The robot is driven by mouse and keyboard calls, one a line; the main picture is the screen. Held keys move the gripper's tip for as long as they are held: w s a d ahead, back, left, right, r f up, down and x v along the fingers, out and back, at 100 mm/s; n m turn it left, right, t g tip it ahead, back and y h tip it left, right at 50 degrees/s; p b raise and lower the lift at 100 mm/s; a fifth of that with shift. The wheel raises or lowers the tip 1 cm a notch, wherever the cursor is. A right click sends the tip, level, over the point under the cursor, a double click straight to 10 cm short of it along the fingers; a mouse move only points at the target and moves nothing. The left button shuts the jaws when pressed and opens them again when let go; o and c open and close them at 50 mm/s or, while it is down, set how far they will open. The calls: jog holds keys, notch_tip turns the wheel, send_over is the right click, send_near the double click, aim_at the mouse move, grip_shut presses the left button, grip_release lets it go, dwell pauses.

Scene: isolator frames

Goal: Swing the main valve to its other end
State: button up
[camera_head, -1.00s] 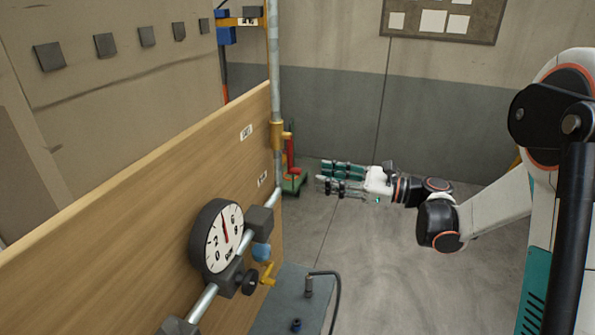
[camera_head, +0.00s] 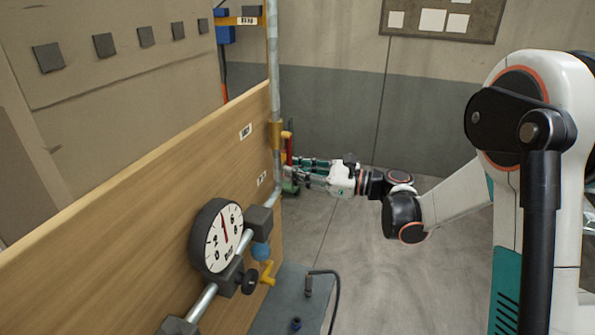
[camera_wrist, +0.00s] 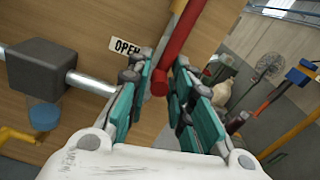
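The main valve has a brass body (camera_head: 276,136) on the vertical pipe at the panel's right edge. Its red lever (camera_head: 288,152) hangs down from it, partly hidden by my gripper (camera_head: 301,168). In the wrist view the red lever (camera_wrist: 186,38) comes down from the top, its round end between the fingers of my gripper (camera_wrist: 161,72). The green-padded fingers are apart, with a gap on at least the left side of the lever. Whether either finger touches it is unclear. An OPEN label (camera_wrist: 127,46) is on the panel left of the lever's end.
The wooden panel (camera_head: 150,215) carries a round gauge (camera_head: 217,236), grey blocks on a pipe, and a small yellow handle (camera_head: 267,273). A grey plate with a hose (camera_head: 328,274) lies below. Open floor is to the right. In the wrist view, several objects stand at the right.

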grip_shut()
jog(key=shift+s+a+f+m, duration=0.15)
jog(key=shift+s+m, duration=0.15)
jog(key=s+a+r+m, duration=0.3)
jog(key=s+r+m, duration=0.5)
jog(key=m, duration=0.9)
jog(key=shift+r, duration=1)
jog(key=shift+m, duration=0.3)
jog(key=shift+r, duration=0.1)
